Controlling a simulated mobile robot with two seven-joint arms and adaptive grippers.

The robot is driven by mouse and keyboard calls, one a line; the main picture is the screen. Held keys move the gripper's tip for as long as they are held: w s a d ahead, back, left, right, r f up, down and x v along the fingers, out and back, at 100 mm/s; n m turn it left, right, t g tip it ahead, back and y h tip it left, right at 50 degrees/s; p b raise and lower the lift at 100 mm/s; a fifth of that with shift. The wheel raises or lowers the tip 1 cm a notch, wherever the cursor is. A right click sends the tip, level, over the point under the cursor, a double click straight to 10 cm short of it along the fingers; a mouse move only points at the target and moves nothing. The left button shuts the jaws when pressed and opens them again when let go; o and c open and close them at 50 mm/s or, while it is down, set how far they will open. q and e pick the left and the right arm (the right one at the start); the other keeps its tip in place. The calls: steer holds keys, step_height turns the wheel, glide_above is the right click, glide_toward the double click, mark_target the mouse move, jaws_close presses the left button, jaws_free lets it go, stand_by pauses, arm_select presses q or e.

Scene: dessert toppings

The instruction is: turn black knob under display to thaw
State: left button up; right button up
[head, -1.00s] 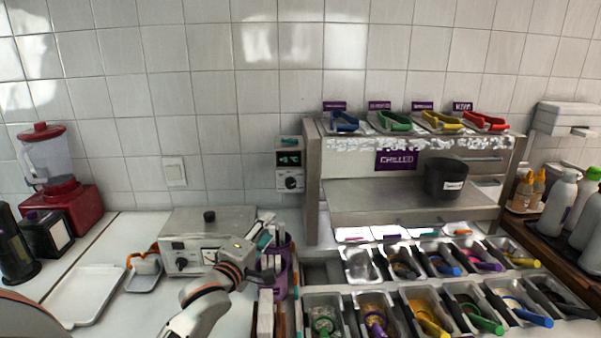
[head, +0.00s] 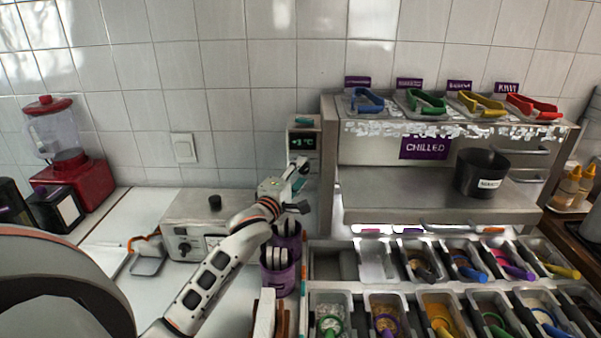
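The control box (head: 314,135) is mounted on the tiled wall, just left of the chilled unit. Its small dark display (head: 303,143) reads a temperature in green, which looks like +3 °C. My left gripper (head: 301,186) is raised in front of the lower part of the box. Its fingers look spread, one high and one low, with nothing seen between them. I cannot tell whether it touches the knob. My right gripper is not in view.
Purple cups (head: 280,275) with utensils stand below my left gripper. A metal appliance (head: 187,215) with its own knobs is to the left. The chilled unit (head: 350,190) and several topping bins are to the right. A red blender (head: 75,175) stands far left.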

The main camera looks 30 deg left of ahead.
arm_select(q)
steer(key=shift+w+a, duration=0.1)
steer(key=shift+w, duration=0.35)
steer(key=c, duration=1.1)
steer(key=shift+c, duration=0.2)
steer(key=shift+o, duration=0.2)
steer(key=m+g, duration=0.1)
steer(key=m, duration=0.2)
steer(key=m+g, duration=0.1)
steer(key=m, duration=0.1)
steer(key=shift+r+g, duration=0.3)
steer(key=m+g+y, duration=0.1)
steer(key=m, duration=0.1)
steer(key=m+y, duration=0.1)
steer(key=m, duration=0.1)
steer(key=shift+w+d+g, duration=0.1)
steer(key=shift+d+g, duration=0.1)
steer(key=shift+g, duration=0.2)
steer(key=shift+r+m, duration=0.1)
steer(key=shift+m, duration=0.2)
